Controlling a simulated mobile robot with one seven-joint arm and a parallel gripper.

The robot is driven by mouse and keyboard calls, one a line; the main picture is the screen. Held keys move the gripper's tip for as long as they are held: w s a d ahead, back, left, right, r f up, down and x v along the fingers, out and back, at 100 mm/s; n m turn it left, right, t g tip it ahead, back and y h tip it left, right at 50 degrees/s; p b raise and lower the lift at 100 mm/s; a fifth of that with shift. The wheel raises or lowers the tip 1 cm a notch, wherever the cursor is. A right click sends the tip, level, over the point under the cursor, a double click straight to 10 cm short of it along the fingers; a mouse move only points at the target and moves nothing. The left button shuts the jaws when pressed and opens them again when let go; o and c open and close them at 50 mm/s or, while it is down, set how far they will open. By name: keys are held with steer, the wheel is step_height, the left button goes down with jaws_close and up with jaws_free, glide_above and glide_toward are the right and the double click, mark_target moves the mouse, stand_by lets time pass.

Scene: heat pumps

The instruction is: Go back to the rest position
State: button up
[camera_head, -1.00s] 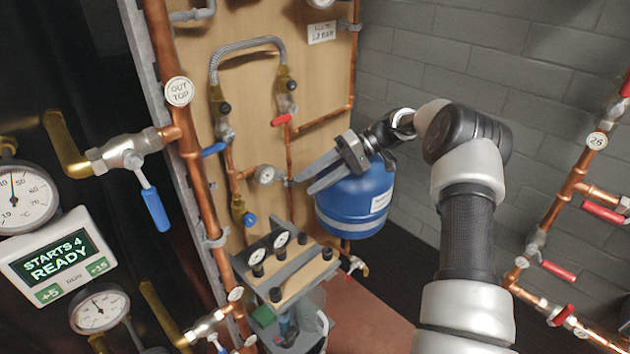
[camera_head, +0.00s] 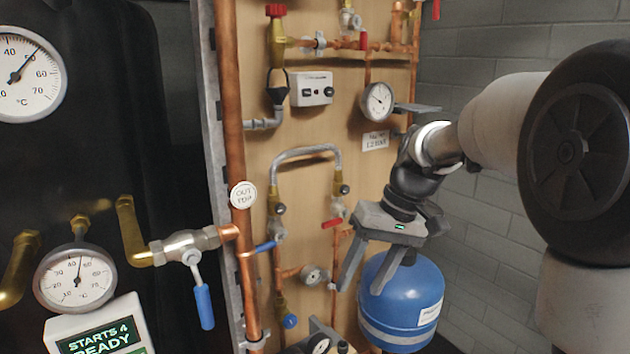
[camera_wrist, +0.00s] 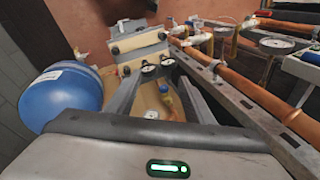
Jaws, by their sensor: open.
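My gripper (camera_head: 366,278) hangs at the centre right of the head view, fingers pointing down and apart, with nothing between them. It is in front of the wooden panel and just above and left of the blue tank (camera_head: 408,300). In the wrist view my gripper (camera_wrist: 158,92) shows its two fingers spread on either side of a small gauge and brass fitting further off. The blue tank (camera_wrist: 62,95) is left of the fingers there. I cannot tell from the head view whether the gripper touches the tank.
A copper pipe (camera_head: 229,130) runs up the panel's left edge. A blue-handled valve (camera_head: 204,305), a thermometer (camera_head: 76,278) and a display box (camera_head: 100,338) stand at left. A gauge (camera_head: 377,101) is above my gripper. The grey block wall (camera_head: 480,235) is behind the arm.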

steer(key=s+d+r+m+t+h, duration=0.1)
steer(key=s+d+t+h, duration=0.15)
steer(key=s, duration=0.75)
steer(key=s+d+r+m+t+h, duration=0.1)
steer(key=s+d+r+m+t, duration=0.15)
steer(key=s, duration=0.65)
step_height(320, 180, up, 19)
steer(key=p, duration=1.9)
steer(key=shift+f+n+t+p, duration=0.2)
steer(key=shift+n+t+p, duration=0.1)
steer(key=shift+n+p, duration=0.1)
